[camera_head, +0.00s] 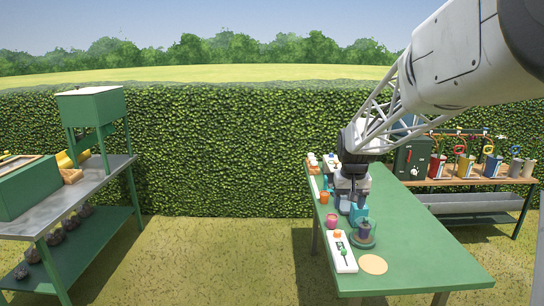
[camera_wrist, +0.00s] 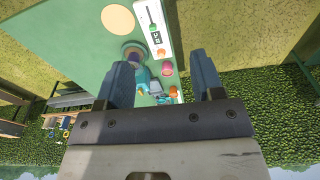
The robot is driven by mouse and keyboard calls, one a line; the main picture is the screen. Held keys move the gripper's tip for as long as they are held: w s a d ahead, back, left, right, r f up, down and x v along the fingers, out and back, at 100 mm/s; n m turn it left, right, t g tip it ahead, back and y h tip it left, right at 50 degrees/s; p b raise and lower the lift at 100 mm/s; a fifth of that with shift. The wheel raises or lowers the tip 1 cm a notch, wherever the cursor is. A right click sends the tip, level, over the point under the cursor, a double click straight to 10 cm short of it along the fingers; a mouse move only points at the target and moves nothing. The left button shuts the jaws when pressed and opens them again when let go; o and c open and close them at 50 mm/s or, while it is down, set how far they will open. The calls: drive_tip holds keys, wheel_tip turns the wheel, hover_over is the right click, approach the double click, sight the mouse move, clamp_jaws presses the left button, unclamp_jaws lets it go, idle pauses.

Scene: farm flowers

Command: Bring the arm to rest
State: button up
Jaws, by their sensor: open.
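My gripper (camera_head: 352,203) hangs from the arm above the green table (camera_head: 425,255). In the wrist view its two dark fingers (camera_wrist: 162,75) stand wide apart, with nothing held between them. A teal object (camera_head: 360,214) shows right by the fingers in the head view, and it also shows beyond them in the wrist view (camera_wrist: 143,78). I cannot tell the exact gap between it and the fingers. A dark purple pot (camera_head: 364,230) stands on a round green saucer in front of it.
A white panel (camera_head: 341,256) with a green slider and a tan disc (camera_head: 373,264) lie at the table's near end. Pink (camera_head: 331,221) and orange (camera_head: 324,197) pots line the left edge. A grey bench (camera_head: 85,185) stands left; a wooden shelf (camera_head: 470,177) stands right. The table's near right is clear.

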drive_tip(key=s+a+r, duration=0.1)
drive_tip(key=s+r, duration=0.1)
drive_tip(key=s, duration=0.8)
drive_tip(key=s+a+r, duration=0.1)
drive_tip(key=s+r, duration=0.1)
drive_tip(key=s, duration=0.7)
drive_tip(key=s+a+f, duration=0.1)
drive_tip(key=s, duration=0.9)
drive_tip(key=s+a+f+t, duration=0.1)
drive_tip(key=s+f, duration=0.1)
drive_tip(key=s, duration=0.8)
drive_tip(key=shift+s+f, duration=0.15)
drive_tip(key=shift+s, duration=0.2)
